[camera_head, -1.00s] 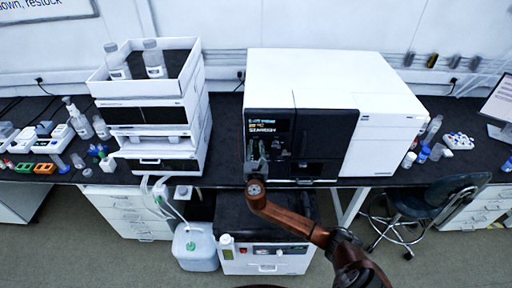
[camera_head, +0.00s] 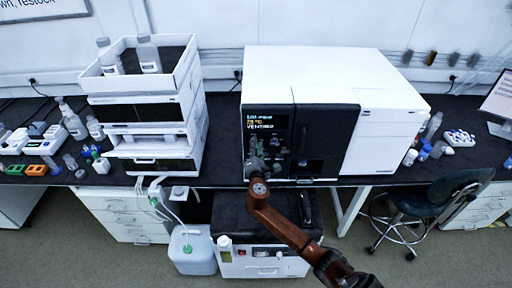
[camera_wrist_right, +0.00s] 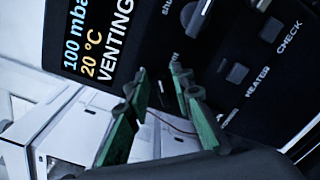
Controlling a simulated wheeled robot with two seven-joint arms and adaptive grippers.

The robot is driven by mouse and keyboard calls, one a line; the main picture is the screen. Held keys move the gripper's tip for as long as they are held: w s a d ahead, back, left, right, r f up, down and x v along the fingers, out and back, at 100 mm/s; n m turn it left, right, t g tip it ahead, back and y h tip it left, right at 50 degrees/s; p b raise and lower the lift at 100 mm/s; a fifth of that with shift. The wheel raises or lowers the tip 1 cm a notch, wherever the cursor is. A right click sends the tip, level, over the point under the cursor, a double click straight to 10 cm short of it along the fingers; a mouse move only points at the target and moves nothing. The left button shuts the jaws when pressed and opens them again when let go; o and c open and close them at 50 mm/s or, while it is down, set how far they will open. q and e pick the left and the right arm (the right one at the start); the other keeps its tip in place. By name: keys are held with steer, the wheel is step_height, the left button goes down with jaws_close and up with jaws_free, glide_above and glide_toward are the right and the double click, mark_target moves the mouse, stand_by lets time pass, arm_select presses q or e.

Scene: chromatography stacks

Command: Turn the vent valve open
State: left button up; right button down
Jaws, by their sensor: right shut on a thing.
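The vent valve is on the black front panel (camera_head: 323,135) of the white instrument, below the display. My right gripper (camera_head: 257,160) is at the left part of this panel and is shut on the valve, which its fingers mostly hide. In the right wrist view, the two green fingers of the right gripper (camera_wrist_right: 160,80) reach to the panel just below a small, partly covered label. The display (camera_wrist_right: 100,40) reads about 100 mbar, 20 °C and VENTING; it also shows in the head view (camera_head: 260,121). My left gripper is not in view.
Other controls sit close by: a knob (camera_wrist_right: 200,15), a heater button (camera_wrist_right: 228,69) and a check button (camera_wrist_right: 270,29). A stack of white modules (camera_head: 150,110) stands left on the black bench. A jug (camera_head: 192,250) and a chair (camera_head: 435,205) are below.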

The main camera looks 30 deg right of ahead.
steer(key=shift+s+d+f+m+b, duration=0.1)
steer(key=shift+f+m+b, duration=0.1)
steer(key=shift+m+b, duration=0.75)
steer(key=shift+w+a+f+m+b, duration=0.1)
steer(key=shift+f+m+b, duration=0.25)
steer(key=shift+m, duration=1.15)
steer(key=shift+s+d+f+m+b, duration=0.1)
steer(key=shift+m+b, duration=0.6)
steer(key=shift+m, duration=0.55)
steer(key=c, duration=2)
jaws_free()
steer(key=shift+c, duration=0.2)
steer(key=shift+r, duration=0.1)
steer(key=v, duration=1.2)
